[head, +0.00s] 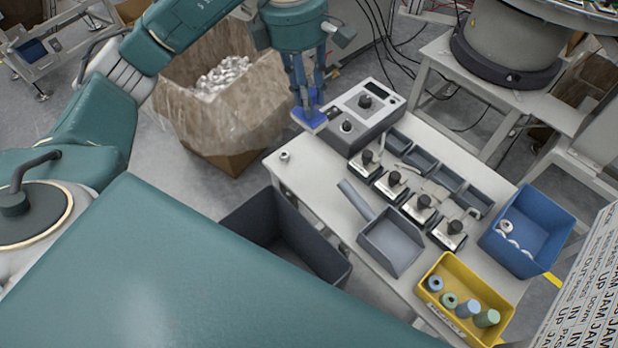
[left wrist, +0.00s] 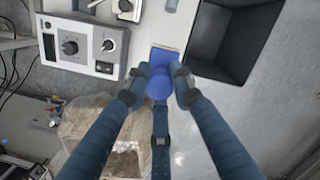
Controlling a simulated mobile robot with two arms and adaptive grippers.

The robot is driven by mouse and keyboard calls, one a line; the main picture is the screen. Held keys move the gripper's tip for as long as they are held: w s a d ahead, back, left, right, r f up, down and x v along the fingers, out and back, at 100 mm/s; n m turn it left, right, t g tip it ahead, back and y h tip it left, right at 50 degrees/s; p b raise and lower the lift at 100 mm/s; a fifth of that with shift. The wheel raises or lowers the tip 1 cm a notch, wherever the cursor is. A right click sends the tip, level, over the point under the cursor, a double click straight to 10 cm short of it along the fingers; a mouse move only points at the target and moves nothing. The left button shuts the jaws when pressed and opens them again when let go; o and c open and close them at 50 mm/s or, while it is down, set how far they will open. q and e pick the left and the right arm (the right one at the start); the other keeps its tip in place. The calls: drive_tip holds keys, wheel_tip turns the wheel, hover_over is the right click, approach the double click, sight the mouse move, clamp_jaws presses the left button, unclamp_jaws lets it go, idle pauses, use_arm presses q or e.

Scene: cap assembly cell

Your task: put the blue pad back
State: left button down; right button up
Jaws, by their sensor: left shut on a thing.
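The blue pad (head: 307,119) is at the far left end of the white table, beside the grey control box. In the left wrist view, a round blue knob-like part (left wrist: 158,84) sits between my fingers, with a flat blue piece with a tan edge (left wrist: 164,57) just beyond it. My left gripper (head: 311,103) points down and is shut on the pad, hiding part of it. I cannot tell whether the pad touches the table. My right gripper is not in view.
The control box (head: 362,116) with knobs stands close to the pad. A grey scoop (head: 391,243), a yellow bin (head: 465,290) of cylinders and a blue bin (head: 528,230) are farther along. A dark bin (head: 285,240) stands beside the table, and a large carton (head: 215,110) is behind.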

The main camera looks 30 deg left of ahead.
sight(309, 122)
use_arm(q)
wheel_tip(309, 122, down, 6)
drive_tip(key=shift+s+d+f, duration=0.1)
drive_tip(key=shift+d+f, duration=0.05)
drive_tip(key=shift+f, duration=0.1)
wheel_tip(309, 122, down, 13)
drive_tip(key=shift+r+p, duration=0.1)
drive_tip(key=shift+p, duration=0.85)
drive_tip(key=shift+f, duration=0.25)
drive_tip(key=c, duration=1.5)
unclamp_jaws()
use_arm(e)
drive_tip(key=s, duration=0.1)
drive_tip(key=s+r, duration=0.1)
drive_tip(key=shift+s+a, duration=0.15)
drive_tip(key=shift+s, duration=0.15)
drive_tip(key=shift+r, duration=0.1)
